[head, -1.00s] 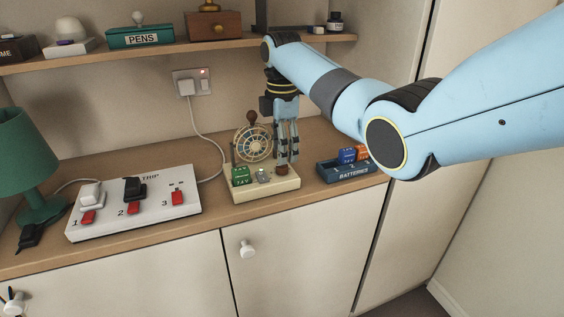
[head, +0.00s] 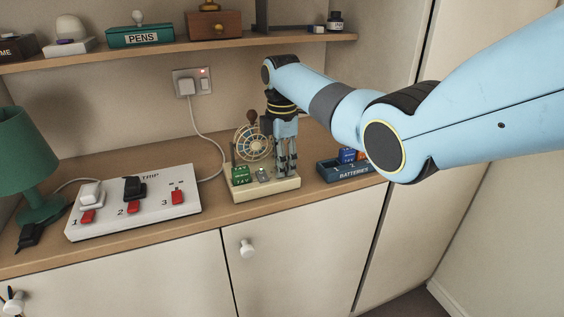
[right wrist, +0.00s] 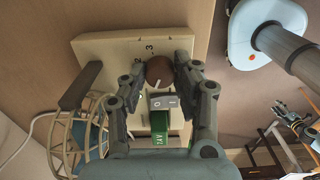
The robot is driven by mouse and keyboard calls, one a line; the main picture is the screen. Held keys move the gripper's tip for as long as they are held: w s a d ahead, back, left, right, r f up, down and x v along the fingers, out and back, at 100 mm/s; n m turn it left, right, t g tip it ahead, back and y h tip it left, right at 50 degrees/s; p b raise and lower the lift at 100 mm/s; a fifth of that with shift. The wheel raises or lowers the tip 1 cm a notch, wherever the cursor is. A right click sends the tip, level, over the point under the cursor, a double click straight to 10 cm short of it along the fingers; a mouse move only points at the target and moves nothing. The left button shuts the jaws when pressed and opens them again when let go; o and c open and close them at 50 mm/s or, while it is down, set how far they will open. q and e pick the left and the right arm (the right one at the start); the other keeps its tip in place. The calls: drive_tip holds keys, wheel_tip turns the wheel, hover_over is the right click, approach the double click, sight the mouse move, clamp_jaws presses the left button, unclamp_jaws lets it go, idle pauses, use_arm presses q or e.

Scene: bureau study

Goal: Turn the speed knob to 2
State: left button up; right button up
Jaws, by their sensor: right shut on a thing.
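The speed knob (right wrist: 159,70) is a round brown knob with a pale pointer line, on a cream fan base (head: 262,192). In the right wrist view the digits 2 and 3 show beside it; other marks are hidden. My right gripper (head: 286,172) points down over the right end of the base. Its fingers (right wrist: 158,78) are shut on the knob from both sides. In the head view the fingers hide the knob. What seems to be my left gripper (right wrist: 291,117) is small and far off in the right wrist view, its jaws unclear.
The wire-caged fan (head: 253,143) stands behind a green battery (head: 240,175) and a rocker switch (right wrist: 163,102) on the base. A blue batteries tray (head: 345,171) is close on the right. A white trip strip (head: 135,203) and green lamp (head: 22,160) stand left.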

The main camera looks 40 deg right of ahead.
clamp_jaws()
drive_tip(key=m+p, duration=0.1)
drive_tip(key=m, duration=0.1)
drive_tip(key=m+p, duration=0.1)
drive_tip(key=p, duration=0.1)
drive_tip(key=shift+r+m, duration=0.2)
drive_tip(key=shift+m, duration=0.2)
drive_tip(key=m+p, duration=0.1)
drive_tip(key=m, duration=0.2)
drive_tip(key=shift+m+p, duration=0.3)
drive_tip(key=shift+p, duration=0.05)
drive_tip(key=m+p, duration=0.1)
drive_tip(key=m, duration=0.4)
drive_tip(key=shift+f+p, duration=0.1)
drive_tip(key=shift+p, duration=0.2)
drive_tip(key=m, duration=0.5)
drive_tip(key=shift+p, duration=0.4)
drive_tip(key=shift+m, duration=0.4)
